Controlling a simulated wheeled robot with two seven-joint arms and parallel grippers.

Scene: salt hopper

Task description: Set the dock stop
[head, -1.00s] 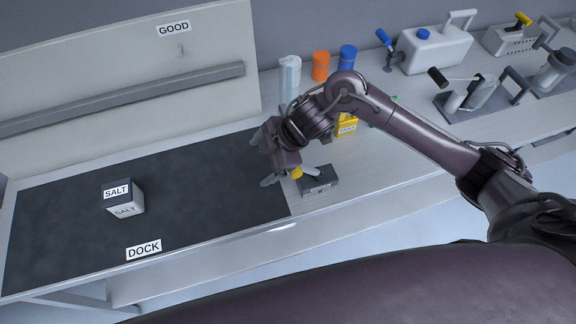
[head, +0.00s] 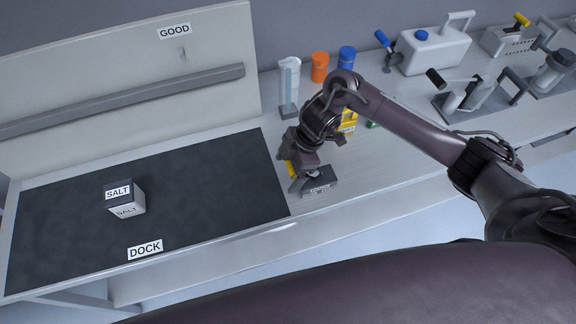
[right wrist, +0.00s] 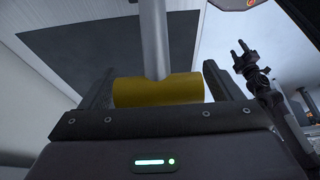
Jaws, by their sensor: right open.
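The dock stop is a small dark labelled block (head: 321,188) at the right edge of the dark dock mat, with a lever ending in a yellow handle (head: 291,169). My right gripper (head: 294,172) is down at this handle. In the right wrist view the yellow crossbar (right wrist: 158,91) on its grey rod lies between the two open fingers, with a gap visible at the right finger. A dark two-pronged arm end (right wrist: 245,60) shows at the right of that view, apparently my left gripper; its jaw state is unclear. The label's text is too small to read.
A salt box (head: 126,199) sits on the dock mat (head: 200,200), well left of the gripper. Behind my right arm stand a clear cylinder (head: 289,80), orange (head: 320,67) and blue (head: 346,58) containers, and a yellow box (head: 349,122). A white jug (head: 435,48) stands farther right.

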